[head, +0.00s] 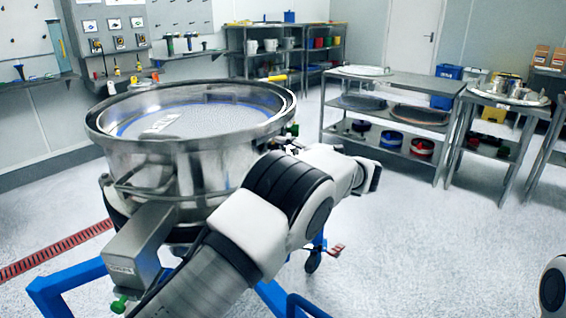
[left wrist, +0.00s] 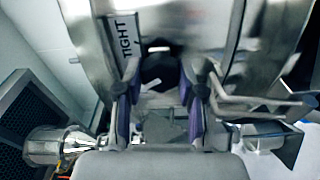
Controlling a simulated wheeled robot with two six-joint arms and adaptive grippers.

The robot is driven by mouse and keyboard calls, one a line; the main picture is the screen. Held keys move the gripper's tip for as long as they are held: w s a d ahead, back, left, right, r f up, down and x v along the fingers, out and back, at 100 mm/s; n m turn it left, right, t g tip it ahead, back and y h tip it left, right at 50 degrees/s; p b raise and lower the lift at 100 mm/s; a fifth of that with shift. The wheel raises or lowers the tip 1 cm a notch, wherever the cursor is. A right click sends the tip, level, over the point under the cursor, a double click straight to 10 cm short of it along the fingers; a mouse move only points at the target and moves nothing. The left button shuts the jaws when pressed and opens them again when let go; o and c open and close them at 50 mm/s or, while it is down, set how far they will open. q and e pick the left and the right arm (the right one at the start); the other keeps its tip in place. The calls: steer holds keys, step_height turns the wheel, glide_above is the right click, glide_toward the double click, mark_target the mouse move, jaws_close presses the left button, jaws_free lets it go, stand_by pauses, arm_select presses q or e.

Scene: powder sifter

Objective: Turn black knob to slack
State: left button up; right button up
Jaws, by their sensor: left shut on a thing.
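The powder sifter (head: 165,165) is a round steel drum with a fine mesh top on a blue frame. My left arm reaches across its right side in the head view and covers that part of the drum. In the left wrist view the black knob (left wrist: 160,70) sits on the steel wall, beside a label reading TIGHT (left wrist: 126,38). My left gripper (left wrist: 160,108) has one finger on each side of the knob and is shut on it. The slack mark cannot be made out. My right gripper is out of view.
The blue frame (head: 62,286) stands on the floor below the drum. A steel shelf table (head: 395,82) with round screens stands behind to the right. Tool boards and shelves line the back wall. The floor (head: 440,250) to the right is clear.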

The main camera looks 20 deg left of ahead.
arm_select(q)
steer(key=shift+n+b, duration=0.8)
steer(key=o, duration=1.1)
steer(key=shift+o, duration=0.2)
steer(key=shift+a, duration=0.1)
